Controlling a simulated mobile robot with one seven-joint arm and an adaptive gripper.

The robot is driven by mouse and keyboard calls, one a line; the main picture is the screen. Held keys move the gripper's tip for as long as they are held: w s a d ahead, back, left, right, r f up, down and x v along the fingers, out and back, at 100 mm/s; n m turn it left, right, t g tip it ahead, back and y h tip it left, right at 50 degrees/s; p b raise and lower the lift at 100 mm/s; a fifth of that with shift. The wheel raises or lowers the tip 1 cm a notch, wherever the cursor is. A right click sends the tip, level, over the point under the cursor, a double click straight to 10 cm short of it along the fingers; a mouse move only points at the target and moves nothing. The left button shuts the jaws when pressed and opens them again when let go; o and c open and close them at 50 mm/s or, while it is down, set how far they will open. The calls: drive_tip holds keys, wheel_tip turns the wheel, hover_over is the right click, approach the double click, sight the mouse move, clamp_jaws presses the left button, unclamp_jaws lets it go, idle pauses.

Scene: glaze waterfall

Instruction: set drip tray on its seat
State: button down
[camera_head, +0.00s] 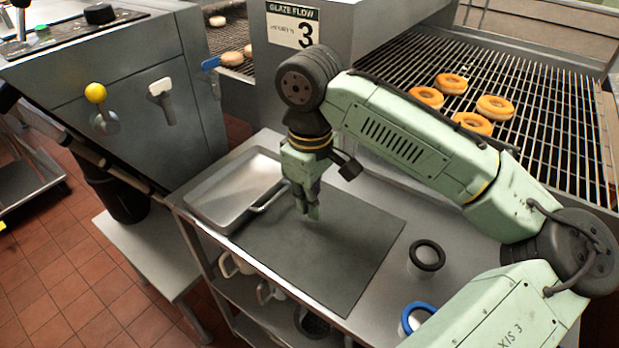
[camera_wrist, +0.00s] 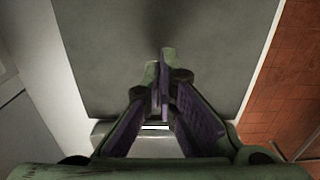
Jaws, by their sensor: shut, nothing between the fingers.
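A shallow rectangular metal tray (camera_head: 232,190), which looks like the drip tray, lies empty at the left end of the steel cart top. A bar handle (camera_head: 270,196) is on its right side. My gripper (camera_head: 312,213) points down just right of the handle, over a dark grey mat (camera_head: 335,250), apart from the tray. In the wrist view its fingertips (camera_wrist: 160,68) meet with nothing between them, and the mat (camera_wrist: 215,45) fills the middle. I cannot tell which place is the tray's seat.
A black-ringed cup (camera_head: 427,256) and a blue-ringed one (camera_head: 418,316) stand on the cart's right part. Several doughnuts (camera_head: 450,84) lie on the wire conveyor (camera_head: 540,110) behind. A control cabinet (camera_head: 125,90) stands at left. The mat is bare.

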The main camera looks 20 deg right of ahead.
sight(270, 186)
drive_tip(key=shift+w+a+f+p, duration=0.3)
drive_tip(key=shift+w+a, duration=0.3)
drive_tip(key=shift+w, duration=0.25)
drive_tip(key=shift+w+a+f+p, duration=0.3)
drive_tip(key=shift+w+a, duration=0.25)
drive_tip(key=shift+w, duration=0.3)
drive_tip(key=shift+r, duration=0.1)
drive_tip(key=w+a+p, duration=0.1)
drive_tip(key=w, duration=0.1)
drive_tip(key=w+a+p, duration=0.1)
drive_tip(key=shift+w+a+r, duration=0.1)
drive_tip(key=shift+w+a, duration=0.2)
drive_tip(key=shift+w, duration=0.05)
drive_tip(key=shift+w+a, duration=0.25)
drive_tip(key=shift+w, duration=0.15)
drive_tip(key=shift+s+d, duration=0.1)
drive_tip(key=shift+d, duration=0.05)
